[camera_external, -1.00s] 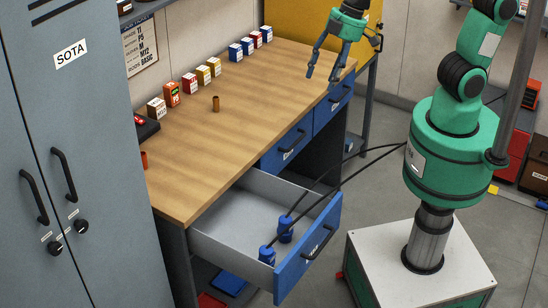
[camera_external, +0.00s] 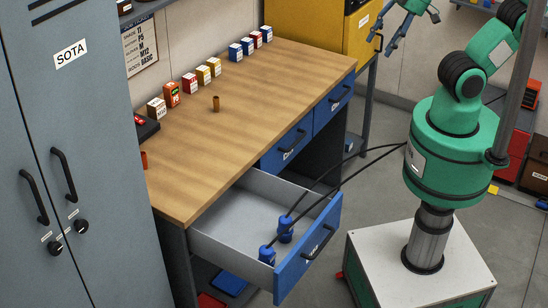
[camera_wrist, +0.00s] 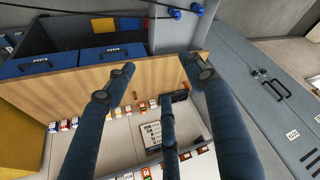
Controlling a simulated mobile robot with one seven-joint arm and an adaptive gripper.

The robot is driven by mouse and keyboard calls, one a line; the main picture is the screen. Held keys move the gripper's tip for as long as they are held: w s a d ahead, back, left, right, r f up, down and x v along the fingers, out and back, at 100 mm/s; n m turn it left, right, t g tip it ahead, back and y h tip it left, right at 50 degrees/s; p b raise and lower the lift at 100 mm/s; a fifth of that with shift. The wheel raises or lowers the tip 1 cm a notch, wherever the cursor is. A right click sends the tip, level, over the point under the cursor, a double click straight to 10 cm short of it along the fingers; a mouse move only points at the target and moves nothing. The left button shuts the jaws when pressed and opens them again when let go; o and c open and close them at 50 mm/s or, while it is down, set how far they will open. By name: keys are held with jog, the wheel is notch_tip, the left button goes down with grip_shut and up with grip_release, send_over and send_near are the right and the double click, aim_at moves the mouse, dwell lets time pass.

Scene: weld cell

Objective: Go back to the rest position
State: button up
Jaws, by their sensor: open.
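My gripper (camera_external: 379,38) is at the top of the external view, raised near the right end of the wooden workbench (camera_external: 215,135) and the yellow cabinet (camera_external: 322,27). Its blue-grey fingers are spread apart with nothing between them. In the wrist view my gripper (camera_wrist: 157,66) also shows three separate fingers, open and empty, with the bench behind them. My arm is bent above its green base at the right.
A blue-fronted drawer (camera_external: 310,250) stands pulled out, with two blue plugs (camera_external: 285,229) and black cables leading toward my base. Several small boxes (camera_external: 189,82) line the bench's back. A brown cylinder (camera_external: 215,104) stands on it. A grey SOTA locker (camera_external: 75,130) is at left.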

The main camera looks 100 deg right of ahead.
notch_tip(320, 180, down, 4)
jog(key=b, duration=0.4)
jog(key=shift+f, duration=0.15)
dwell(1.5)
